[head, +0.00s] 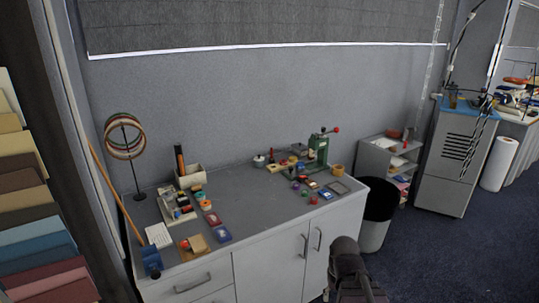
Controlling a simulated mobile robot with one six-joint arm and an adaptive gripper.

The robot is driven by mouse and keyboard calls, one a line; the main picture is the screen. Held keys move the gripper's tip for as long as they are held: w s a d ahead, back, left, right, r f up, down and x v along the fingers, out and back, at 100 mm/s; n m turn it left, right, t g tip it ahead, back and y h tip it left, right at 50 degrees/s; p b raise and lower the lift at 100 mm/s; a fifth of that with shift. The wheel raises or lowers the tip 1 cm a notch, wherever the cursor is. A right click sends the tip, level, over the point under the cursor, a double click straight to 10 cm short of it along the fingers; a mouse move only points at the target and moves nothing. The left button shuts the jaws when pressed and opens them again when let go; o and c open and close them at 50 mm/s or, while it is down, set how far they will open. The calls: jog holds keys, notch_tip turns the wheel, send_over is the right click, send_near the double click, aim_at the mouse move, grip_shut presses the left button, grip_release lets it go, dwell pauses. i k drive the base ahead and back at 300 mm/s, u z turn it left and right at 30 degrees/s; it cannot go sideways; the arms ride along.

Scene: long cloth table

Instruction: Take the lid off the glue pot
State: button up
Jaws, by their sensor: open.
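A small pale pot (259,161) with a dark knob on top stands near the back of the grey worktop, left of the green press. It looks like the glue pot with its lid on, but it is too small to be sure. A dark part of my arm shows at the bottom edge, right of centre, in front of the cabinet and well away from the pot. My gripper's fingers cannot be made out.
A ring stand (127,150) and a tool holder (188,178) stand left. The worktop's middle is clear.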

aim_at(258, 158)
jog(key=z, duration=0.1)
jog(key=i, duration=1.45)
jog(key=u, duration=0.85)
jog(key=i, duration=0.5)
jog(key=u, duration=0.3)
